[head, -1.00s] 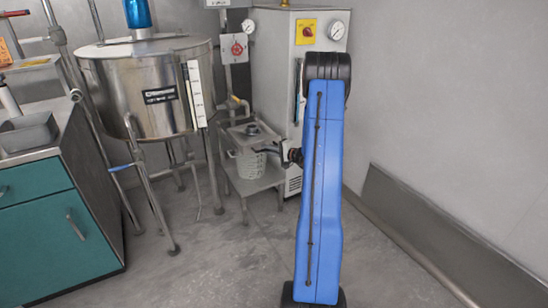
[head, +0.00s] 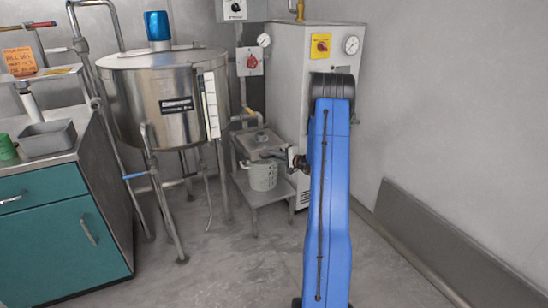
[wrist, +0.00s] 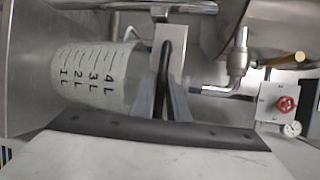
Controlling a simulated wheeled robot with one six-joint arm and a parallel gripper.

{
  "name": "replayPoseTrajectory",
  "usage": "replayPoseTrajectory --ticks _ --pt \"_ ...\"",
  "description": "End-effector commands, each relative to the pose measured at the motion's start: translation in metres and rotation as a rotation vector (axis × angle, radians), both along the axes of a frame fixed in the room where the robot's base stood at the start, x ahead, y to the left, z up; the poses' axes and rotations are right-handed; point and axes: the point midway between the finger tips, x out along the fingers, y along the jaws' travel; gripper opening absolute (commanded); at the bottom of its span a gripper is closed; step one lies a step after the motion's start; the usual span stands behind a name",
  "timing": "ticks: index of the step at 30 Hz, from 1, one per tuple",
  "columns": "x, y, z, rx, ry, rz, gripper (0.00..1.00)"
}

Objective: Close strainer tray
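A black handle (wrist: 166,55) runs toward my gripper in the wrist view. My gripper (wrist: 162,86) has its two grey fingers close on either side of this handle, with no clear gap, so it appears shut on it. In the head view, my blue arm stands in front of the machine and the fingers are hard to make out.
The bucket with litre marks (wrist: 92,78) is close to the left of my fingers in the wrist view. A steel kettle (head: 160,95) on legs stands left of the machine (head: 290,65). A teal cabinet (head: 55,235) is at left. Floor in front is clear.

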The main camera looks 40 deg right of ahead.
Motion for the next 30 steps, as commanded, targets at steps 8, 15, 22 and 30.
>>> replayPoseTrajectory --ticks 8,15,22,30 --pt "0.002 0.000 0.003 -0.003 -0.005 0.001 0.18" --pt "-0.019 -0.004 0.006 -0.003 -0.004 -0.001 0.18" --pt "-0.063 -0.012 0.014 -0.001 -0.003 -0.003 0.18" --pt "-0.115 -0.020 0.023 -0.001 -0.002 -0.003 0.18"
